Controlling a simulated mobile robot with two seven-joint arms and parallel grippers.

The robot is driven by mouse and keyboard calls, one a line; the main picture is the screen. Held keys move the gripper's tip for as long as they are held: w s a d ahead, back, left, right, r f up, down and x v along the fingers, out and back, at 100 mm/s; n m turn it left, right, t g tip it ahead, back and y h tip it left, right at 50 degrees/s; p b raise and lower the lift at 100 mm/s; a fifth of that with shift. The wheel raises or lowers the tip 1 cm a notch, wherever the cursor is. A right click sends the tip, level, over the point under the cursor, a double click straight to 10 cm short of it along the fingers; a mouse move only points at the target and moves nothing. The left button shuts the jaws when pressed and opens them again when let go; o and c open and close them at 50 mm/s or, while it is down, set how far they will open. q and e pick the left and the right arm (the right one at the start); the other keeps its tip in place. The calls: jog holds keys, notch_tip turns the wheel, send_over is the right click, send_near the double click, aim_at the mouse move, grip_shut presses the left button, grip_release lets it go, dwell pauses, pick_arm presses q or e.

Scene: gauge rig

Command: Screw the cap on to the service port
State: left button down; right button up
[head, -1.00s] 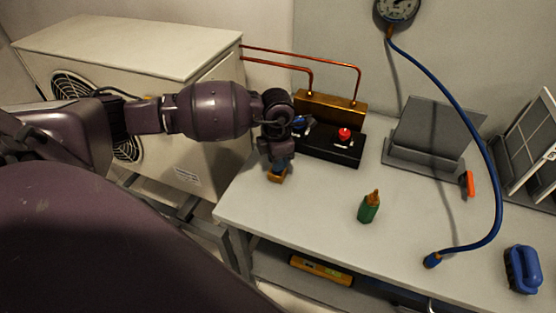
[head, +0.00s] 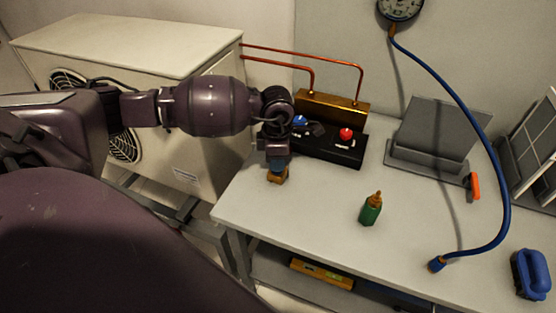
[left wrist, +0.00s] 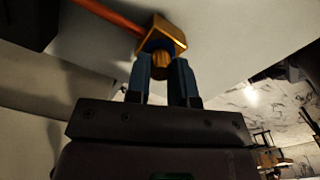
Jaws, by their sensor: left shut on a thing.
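My left gripper (head: 278,163) points down over the bench's left end. In the left wrist view its two blue fingers (left wrist: 161,75) are shut on a small ribbed brass cap (left wrist: 161,62). Just beyond the cap is a square brass fitting (left wrist: 172,30), likely the service port, with a copper-coloured pipe (left wrist: 112,14) leading off to the upper left. A dark blue ring shows between cap and fitting; I cannot tell how far the cap is seated. In the head view brass (head: 277,177) shows below the fingertips, mostly covered by them. My right gripper is out of view.
Behind the gripper stands a black manifold (head: 325,149) with blue and red knobs. A green bottle (head: 370,212) stands on the bench (head: 310,215). A blue hose (head: 478,125) arcs from the gauge (head: 400,6) to the bench. A grey stand (head: 430,135) is further right.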

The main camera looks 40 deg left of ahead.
pick_arm(q)
jog(key=shift+f+m, duration=0.1)
jog(key=shift+m, duration=0.6)
jog(key=shift+b, duration=0.3)
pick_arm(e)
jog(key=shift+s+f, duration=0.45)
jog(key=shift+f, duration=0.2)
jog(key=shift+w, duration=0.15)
pick_arm(q)
jog(key=shift+m+b, duration=0.3)
jog(key=shift+m, duration=0.5)
jog(key=shift+m+b, duration=0.7)
jog(key=shift+m, duration=1.2)
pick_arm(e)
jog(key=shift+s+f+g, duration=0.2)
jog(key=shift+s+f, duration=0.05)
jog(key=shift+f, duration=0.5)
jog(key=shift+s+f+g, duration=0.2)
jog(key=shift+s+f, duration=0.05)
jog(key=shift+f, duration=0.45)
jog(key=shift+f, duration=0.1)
